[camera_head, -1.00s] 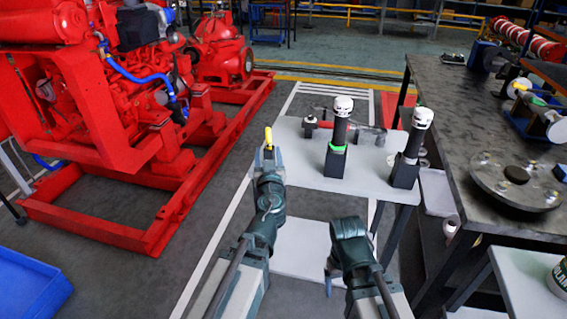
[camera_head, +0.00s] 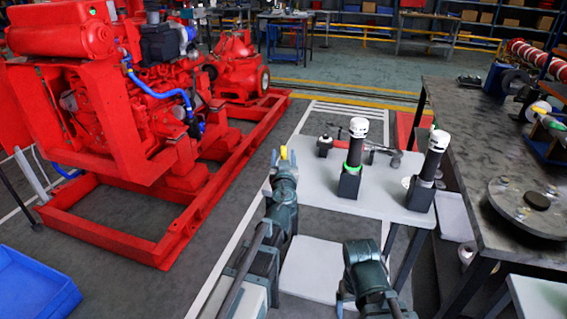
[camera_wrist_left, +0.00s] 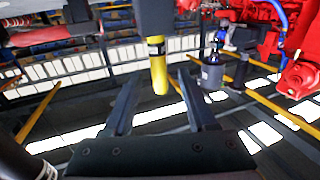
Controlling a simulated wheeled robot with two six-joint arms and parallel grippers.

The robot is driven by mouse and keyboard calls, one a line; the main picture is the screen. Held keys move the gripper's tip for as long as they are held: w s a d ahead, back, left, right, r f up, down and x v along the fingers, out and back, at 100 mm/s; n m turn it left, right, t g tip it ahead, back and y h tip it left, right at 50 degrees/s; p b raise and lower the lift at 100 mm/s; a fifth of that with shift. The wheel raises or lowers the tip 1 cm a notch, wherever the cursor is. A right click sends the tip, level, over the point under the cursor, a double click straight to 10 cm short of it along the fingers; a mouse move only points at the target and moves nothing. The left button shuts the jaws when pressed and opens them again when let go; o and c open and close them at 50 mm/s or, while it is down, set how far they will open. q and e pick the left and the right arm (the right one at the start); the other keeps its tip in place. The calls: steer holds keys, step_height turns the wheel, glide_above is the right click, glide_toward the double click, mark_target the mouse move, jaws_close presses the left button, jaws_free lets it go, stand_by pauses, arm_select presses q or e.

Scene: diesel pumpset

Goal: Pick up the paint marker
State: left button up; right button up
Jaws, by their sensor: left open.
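The paint marker (camera_head: 283,153) shows as a small yellow piece at the tip of my left gripper (camera_head: 284,162), by the left edge of the light grey table (camera_head: 318,190). In the left wrist view, the marker (camera_wrist_left: 158,75) has a yellow lower end and a dark upper body running out of the top of the picture. My left gripper (camera_wrist_left: 155,105) is open there, with one finger on each side of the yellow end. I see gaps beside it and cannot tell depth. My right gripper (camera_head: 343,300) is low in the head view, mostly hidden by its wrist.
Two black posts with white tops (camera_head: 355,160) (camera_head: 428,170) stand on the table. A small dark part (camera_head: 324,146) and a grey tool (camera_head: 382,152) lie behind. A dark workbench (camera_head: 470,130) is at right, a red pumpset (camera_head: 150,110) at left.

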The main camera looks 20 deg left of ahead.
arm_select(q)
steer(key=x, duration=0.5)
steer(key=shift+r+p, duration=0.3)
steer(key=shift+r, duration=0.05)
jaws_close()
